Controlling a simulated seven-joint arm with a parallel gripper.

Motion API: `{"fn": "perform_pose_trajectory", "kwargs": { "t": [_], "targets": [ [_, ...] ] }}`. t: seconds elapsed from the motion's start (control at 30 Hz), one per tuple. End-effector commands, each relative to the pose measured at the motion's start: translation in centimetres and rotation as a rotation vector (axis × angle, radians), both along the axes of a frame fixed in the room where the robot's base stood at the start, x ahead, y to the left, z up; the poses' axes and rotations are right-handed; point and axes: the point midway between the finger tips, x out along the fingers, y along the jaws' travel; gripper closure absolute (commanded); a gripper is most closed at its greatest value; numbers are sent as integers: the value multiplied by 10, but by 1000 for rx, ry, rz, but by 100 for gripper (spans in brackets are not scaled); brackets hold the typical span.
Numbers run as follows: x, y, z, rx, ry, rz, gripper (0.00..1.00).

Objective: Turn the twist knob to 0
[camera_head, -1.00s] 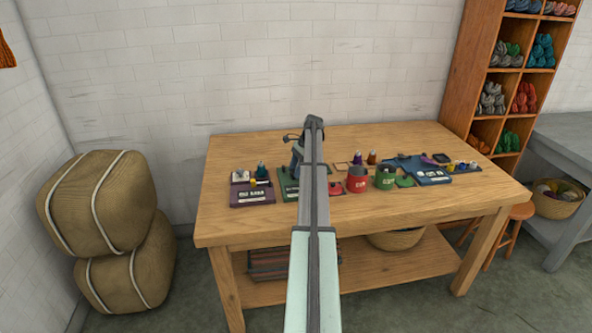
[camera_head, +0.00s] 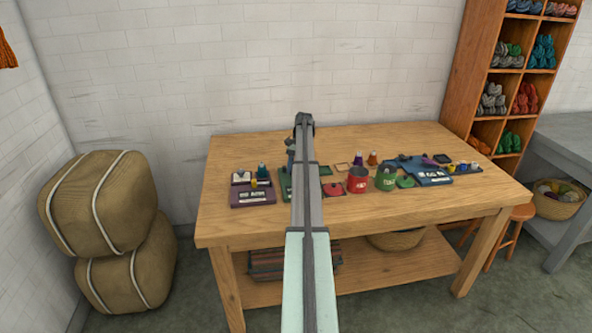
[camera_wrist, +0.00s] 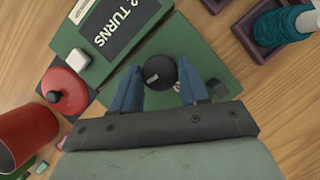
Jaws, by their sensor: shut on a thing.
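The twist knob (camera_wrist: 159,72) is round and black with a small pale mark on its top, on a dark green board (camera_wrist: 200,52) in the wrist view. My gripper (camera_wrist: 160,80) has its two blue fingers on either side of the knob, shut on it. I cannot read a dial number at the knob. In the head view the green board (camera_head: 285,186) is mostly hidden behind my arm, and the knob is not visible.
A red lidded piece (camera_wrist: 66,92) and a red pot (camera_wrist: 25,138) lie left of the board in the wrist view. A teal skein (camera_wrist: 283,35) stands in a tray at upper right. In the head view a purple-grey board (camera_head: 252,196) and a green pot (camera_head: 386,178) flank the arm.

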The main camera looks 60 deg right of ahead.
Motion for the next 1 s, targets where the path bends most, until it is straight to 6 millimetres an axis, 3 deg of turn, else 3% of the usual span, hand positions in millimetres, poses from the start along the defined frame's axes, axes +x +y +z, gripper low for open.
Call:
{"fn": "perform_pose_trajectory", "kwargs": {
  "t": [0.5,0.53,0.77,1.0],
  "targets": [
    [0,1,-1,2,0,22,86],
    [0,1,-1,2,0,22,55],
    [0,1,0,1,0,21,33],
    [0,0,0,0,0,20,32]
  ]
}}
